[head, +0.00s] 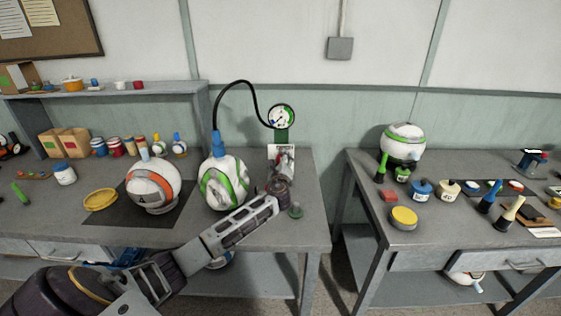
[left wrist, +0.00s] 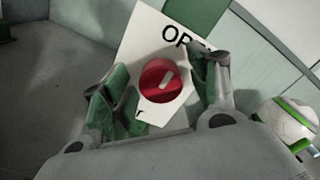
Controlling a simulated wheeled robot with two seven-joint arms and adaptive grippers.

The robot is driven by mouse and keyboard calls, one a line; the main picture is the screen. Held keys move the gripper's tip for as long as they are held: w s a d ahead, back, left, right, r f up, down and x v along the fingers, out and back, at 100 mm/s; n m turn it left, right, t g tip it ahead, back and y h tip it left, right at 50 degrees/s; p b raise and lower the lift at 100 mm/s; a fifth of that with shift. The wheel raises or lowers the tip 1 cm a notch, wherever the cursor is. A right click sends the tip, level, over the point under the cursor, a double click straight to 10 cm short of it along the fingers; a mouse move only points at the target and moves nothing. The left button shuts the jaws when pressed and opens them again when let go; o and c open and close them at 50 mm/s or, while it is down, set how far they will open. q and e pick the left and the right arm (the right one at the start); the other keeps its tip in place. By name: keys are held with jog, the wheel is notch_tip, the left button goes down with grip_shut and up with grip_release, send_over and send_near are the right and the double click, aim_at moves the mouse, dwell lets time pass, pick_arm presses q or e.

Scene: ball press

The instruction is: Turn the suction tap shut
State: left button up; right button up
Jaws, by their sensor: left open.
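The suction tap is a red round knob (left wrist: 162,80) with a pale pointer bar, on a white plate (left wrist: 150,42) lettered "OP..." at the top; the rest of the word is hidden by a finger. My left gripper (left wrist: 160,90) is open, with one green-padded finger on each side of the knob. I cannot tell whether the pads touch it. In the head view my left gripper (head: 284,165) is at the plate (head: 278,151) below the gauge, and it covers most of the knob. My right gripper is not in view.
A round gauge (head: 282,117) stands above the plate, with a black hose (head: 236,84) running to a white and green ball (head: 222,184). A white and orange ball (head: 153,184) sits left of it. A small green piece (head: 296,211) lies near my wrist. A gap separates the right table (head: 372,230).

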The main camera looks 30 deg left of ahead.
pick_arm(q)
jog(key=shift+w+a, duration=0.2)
jog(key=shift+w, duration=0.1)
jog(key=c, duration=1)
